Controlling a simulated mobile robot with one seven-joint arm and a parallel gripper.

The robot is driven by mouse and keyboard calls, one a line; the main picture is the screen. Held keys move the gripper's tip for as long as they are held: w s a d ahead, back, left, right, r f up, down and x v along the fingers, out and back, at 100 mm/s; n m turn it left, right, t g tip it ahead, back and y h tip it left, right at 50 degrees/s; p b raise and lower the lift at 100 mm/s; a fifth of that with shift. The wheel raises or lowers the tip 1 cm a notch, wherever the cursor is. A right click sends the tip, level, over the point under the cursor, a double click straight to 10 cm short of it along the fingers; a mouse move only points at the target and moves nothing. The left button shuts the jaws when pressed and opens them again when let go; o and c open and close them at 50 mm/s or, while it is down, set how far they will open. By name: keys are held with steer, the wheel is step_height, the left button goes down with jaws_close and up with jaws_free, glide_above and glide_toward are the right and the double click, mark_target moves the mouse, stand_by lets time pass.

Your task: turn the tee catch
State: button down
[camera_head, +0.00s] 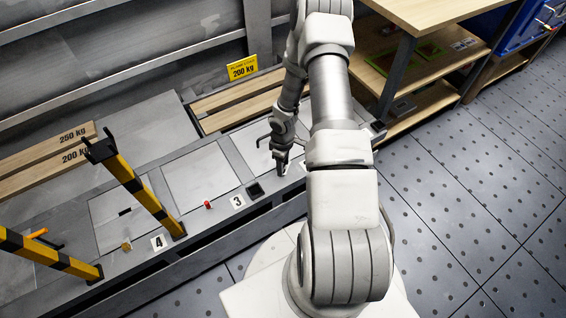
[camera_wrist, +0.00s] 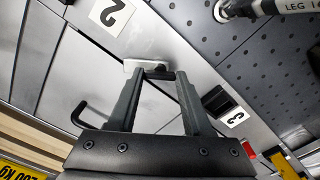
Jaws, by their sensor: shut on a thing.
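My gripper (camera_head: 282,168) is lowered onto the front edge of the grey panelled bench, at the panel right of the number 3 label. In the wrist view, my gripper (camera_wrist: 160,76) has its two fingers closed around a small dark bar, which appears to be the tee catch (camera_wrist: 158,74). A pale plate lies beside it, close to the fingertips. Only a small part of the catch shows between the fingers, so its angle is hard to tell. In the head view the catch is hidden by my gripper.
A black square fitting (camera_head: 255,190), a red knob (camera_head: 208,205) and a small yellow piece (camera_head: 126,246) sit along the bench front. Yellow-and-black posts (camera_head: 135,185) stand at left. A black hooked handle (camera_wrist: 80,115) is near my gripper. A wooden shelf unit (camera_head: 440,60) stands at right.

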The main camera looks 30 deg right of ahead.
steer(key=n+p, duration=0.1)
steer(key=n, duration=0.4)
steer(key=shift+r+n+p, duration=0.1)
steer(key=shift+n+p, duration=0.2)
steer(key=n+p, duration=0.1)
steer(key=n, duration=0.4)
steer(key=shift+n+p, duration=0.3)
steer(key=shift+c, duration=1.6)
jaws_free()
step_height(320, 180, up, 17)
steer(key=p, duration=0.5)
steer(key=shift+r, duration=0.15)
